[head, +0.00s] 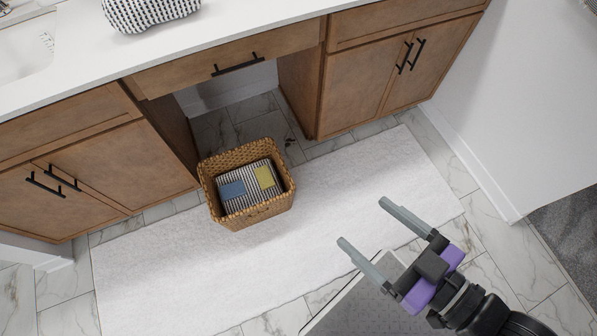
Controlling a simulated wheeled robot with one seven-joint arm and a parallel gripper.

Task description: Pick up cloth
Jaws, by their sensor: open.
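A wicker basket (207,190) stands on the white rug in front of the vanity's open knee space. In it lies a folded black-and-white striped cloth (243,204). On the striped cloth lie a small blue piece (232,190) and a small yellow piece (265,177), both flat; I cannot tell whether these are separate cloths. My gripper (363,222) is open and empty, to the right of and below the basket in the picture. Its two grey fingers point toward the upper left, apart from the basket.
The wooden vanity (90,165) with a white countertop (230,32) runs along the back, with black handles. A patterned white and black item (150,10) sits on the counter. The white rug (170,270) is otherwise clear. A white wall (520,100) closes the right side.

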